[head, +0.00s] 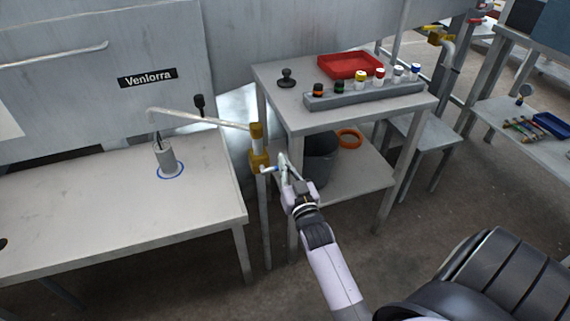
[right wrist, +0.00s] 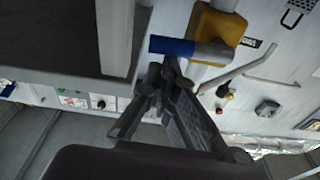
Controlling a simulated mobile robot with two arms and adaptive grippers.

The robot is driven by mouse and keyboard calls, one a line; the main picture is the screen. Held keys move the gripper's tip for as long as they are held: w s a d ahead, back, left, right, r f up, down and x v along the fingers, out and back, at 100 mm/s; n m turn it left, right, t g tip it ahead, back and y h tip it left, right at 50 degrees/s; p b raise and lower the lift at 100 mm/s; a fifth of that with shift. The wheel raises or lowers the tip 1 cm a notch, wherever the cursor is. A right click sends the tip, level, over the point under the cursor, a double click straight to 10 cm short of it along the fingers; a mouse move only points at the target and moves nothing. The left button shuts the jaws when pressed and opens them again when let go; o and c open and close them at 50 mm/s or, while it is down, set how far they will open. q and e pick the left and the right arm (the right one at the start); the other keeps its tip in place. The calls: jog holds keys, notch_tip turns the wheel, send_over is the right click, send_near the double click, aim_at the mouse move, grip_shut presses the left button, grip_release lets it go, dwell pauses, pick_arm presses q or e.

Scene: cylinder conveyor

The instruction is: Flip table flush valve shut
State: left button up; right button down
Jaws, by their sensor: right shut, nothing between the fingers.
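The flush valve is a yellow body (head: 259,160) on a grey post at the right end of the left table. A thin pale spout (head: 190,118) runs from its top to above a grey cylinder (head: 166,157). A short lever with a blue end (right wrist: 172,46) sticks out from the yellow valve body (right wrist: 216,28) in the right wrist view. My right gripper (head: 284,166) is shut and empty, just right of the valve. Its fingertips (right wrist: 163,76) lie close to the blue end; I cannot tell whether they touch. My left gripper is out of view.
The cylinder stands inside a blue ring on the left table (head: 90,215). A grey shelf table (head: 285,103) at the right carries a red tray (head: 350,65) and a rack (head: 365,95) of several capped vials. A dark bin (head: 318,158) stands on its lower shelf.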

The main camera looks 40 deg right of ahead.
jog(key=v, duration=1.2)
